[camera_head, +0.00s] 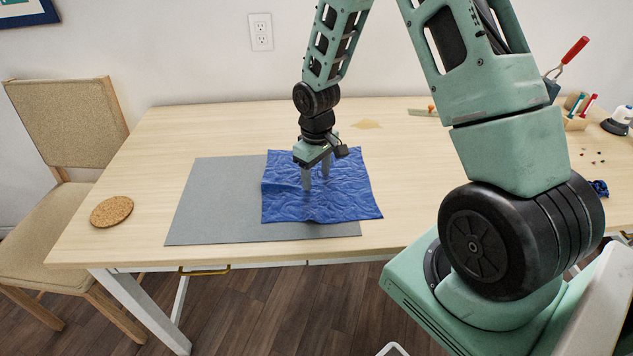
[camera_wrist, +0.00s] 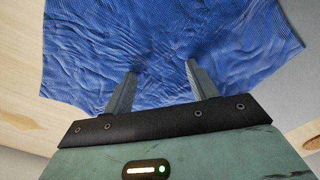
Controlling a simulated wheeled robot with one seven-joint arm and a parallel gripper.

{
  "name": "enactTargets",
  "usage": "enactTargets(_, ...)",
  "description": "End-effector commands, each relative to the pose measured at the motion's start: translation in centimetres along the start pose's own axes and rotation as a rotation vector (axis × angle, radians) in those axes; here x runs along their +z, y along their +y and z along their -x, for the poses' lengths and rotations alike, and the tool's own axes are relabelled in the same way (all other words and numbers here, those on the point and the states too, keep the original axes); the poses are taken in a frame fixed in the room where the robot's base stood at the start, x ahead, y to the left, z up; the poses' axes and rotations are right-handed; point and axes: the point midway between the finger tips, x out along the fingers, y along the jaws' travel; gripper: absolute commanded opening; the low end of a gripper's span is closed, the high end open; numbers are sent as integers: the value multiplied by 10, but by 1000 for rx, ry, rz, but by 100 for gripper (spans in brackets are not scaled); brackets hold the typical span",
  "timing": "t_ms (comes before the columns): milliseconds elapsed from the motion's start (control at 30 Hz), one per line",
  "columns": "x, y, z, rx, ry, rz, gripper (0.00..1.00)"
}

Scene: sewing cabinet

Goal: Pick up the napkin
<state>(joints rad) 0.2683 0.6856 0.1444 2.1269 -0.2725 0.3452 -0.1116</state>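The napkin (camera_head: 335,203) is a wrinkled blue cloth lying spread on a grey mat (camera_head: 210,205) on the table, its right part reaching past the mat onto the wood. My gripper (camera_head: 316,180) points down over the middle of the napkin. In the wrist view the napkin (camera_wrist: 165,45) fills most of the picture, and the two fingers of my gripper (camera_wrist: 158,85) stand apart with blue cloth showing between them. My gripper is open. The fingertips are at or very close to the cloth; I cannot tell whether they touch it.
A round cork coaster (camera_head: 111,211) lies at the table's left end. A chair (camera_head: 65,130) stands at the left. Small tools and a wooden holder (camera_head: 576,118) are at the far right. The wooden table (camera_head: 190,125) is mostly clear behind the mat.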

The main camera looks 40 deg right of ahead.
Motion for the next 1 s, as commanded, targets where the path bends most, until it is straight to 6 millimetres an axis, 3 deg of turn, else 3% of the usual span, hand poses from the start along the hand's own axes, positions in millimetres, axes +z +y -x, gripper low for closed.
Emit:
enactTargets(33,0,0,0,0,-1,0,49)
enactTargets(400,1,0,-1,-1,-2,0,0)
enactTargets(667,1,0,3,-1,-2,0,0)
enactTargets(1000,0,0,64,0,-1,0,0)
